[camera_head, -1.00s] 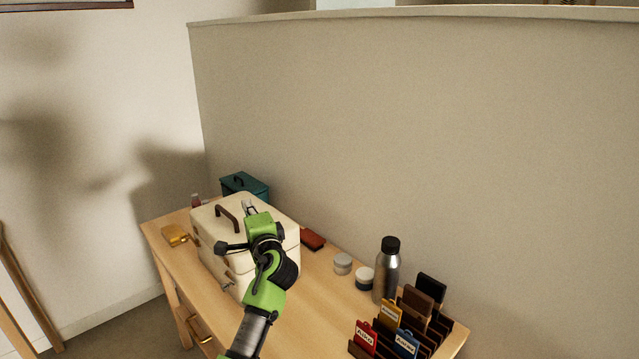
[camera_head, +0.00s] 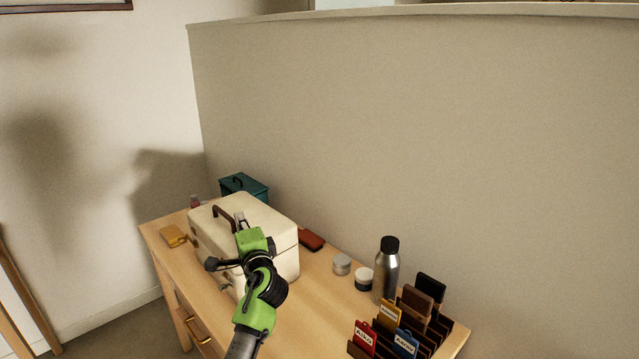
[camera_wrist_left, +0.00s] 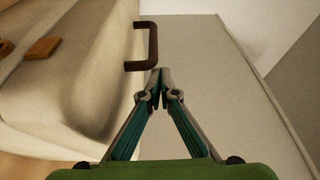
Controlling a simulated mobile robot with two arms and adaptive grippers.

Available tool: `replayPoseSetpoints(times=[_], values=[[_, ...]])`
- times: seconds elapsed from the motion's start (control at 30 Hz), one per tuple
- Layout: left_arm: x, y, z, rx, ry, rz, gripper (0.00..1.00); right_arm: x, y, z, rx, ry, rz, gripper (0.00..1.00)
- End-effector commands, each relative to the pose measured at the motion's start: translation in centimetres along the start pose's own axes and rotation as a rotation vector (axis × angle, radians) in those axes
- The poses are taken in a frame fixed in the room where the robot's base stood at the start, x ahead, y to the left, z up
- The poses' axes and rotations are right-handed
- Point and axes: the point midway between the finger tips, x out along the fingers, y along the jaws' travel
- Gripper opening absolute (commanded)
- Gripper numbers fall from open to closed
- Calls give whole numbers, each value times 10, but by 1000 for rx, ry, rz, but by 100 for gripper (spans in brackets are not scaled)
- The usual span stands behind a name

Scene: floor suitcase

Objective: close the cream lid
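The cream lid (camera_head: 265,219) is down on top of the cream case on the wooden table, with no gap that I can make out. Its brown handle (camera_head: 222,214) stands on the top. In the left wrist view the lid (camera_wrist_left: 75,75) fills the left side and the handle (camera_wrist_left: 151,47) shows just beyond the fingertips. My left gripper (camera_head: 241,218) is over the lid, close to the handle; its fingertips (camera_wrist_left: 160,74) are together with nothing visible between them. Whether it touches the lid is unclear. My arm hides part of the case's front. My right gripper is not seen.
A teal box (camera_head: 243,186) stands behind the case. Two small jars (camera_head: 342,265), a steel bottle (camera_head: 386,272) and a card rack (camera_head: 432,324) stand to the right. The partition wall borders the table.

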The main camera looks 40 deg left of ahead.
Motion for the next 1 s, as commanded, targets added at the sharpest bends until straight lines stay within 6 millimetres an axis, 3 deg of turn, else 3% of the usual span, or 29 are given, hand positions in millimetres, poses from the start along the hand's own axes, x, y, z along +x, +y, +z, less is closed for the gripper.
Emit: replayPoseSetpoints(times=[0.13, 0.27, 0.7, 1.0], values=[[-3, 6, 4, 3, -12, 11, 0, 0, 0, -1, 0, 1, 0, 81], [-19, 5, 3, 3, -8, 9, 0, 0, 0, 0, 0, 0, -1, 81], [-106, 1, -2, 1, 0, 3, 0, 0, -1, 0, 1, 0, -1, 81], [-122, 0, -2, 2, 1, 0, 0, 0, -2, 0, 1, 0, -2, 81]])
